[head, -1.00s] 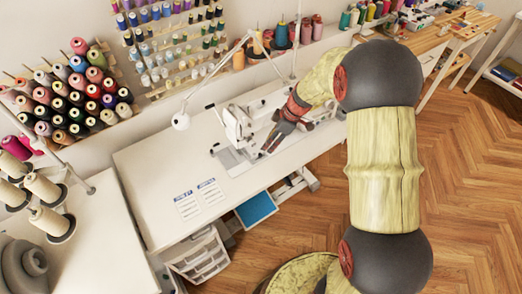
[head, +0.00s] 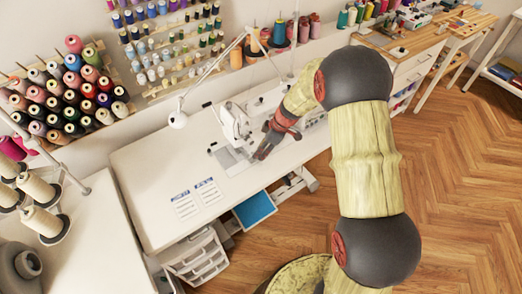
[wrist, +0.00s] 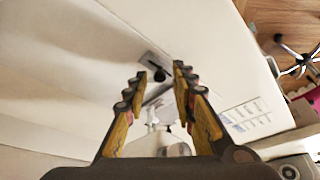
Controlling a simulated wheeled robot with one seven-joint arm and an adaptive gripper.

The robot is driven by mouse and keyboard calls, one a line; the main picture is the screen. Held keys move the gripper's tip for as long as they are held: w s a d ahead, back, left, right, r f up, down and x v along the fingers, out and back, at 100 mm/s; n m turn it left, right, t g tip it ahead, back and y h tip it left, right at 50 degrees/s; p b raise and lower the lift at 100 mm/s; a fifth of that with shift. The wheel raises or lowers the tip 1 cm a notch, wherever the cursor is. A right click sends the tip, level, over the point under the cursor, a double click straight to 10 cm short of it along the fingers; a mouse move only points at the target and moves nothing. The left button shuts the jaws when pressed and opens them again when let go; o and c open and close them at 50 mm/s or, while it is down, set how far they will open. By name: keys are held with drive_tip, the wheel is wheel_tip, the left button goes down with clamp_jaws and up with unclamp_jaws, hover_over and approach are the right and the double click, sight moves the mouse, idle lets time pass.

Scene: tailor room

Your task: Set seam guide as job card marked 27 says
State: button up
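The white sewing machine (head: 232,124) stands on the white table, with a grey plate (head: 230,158) at its base. Two printed cards (head: 184,204) (head: 208,191) lie flat nearer the table's front edge; their numbers are too small to read. The cards also show at the right of the wrist view (wrist: 245,115). My gripper (head: 262,156) is beside the machine, tilted down above the table. In the wrist view my gripper (wrist: 160,72) is open and empty. A small dark knob (wrist: 158,73) on a grey plate shows between its fingertips, apparently beyond them; it may be the seam guide.
A lamp (head: 178,119) with a thin arm stands behind the machine. Thread racks (head: 65,90) line the wall. The tabletop left of the cards is clear.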

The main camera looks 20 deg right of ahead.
clamp_jaws()
idle(0.7)
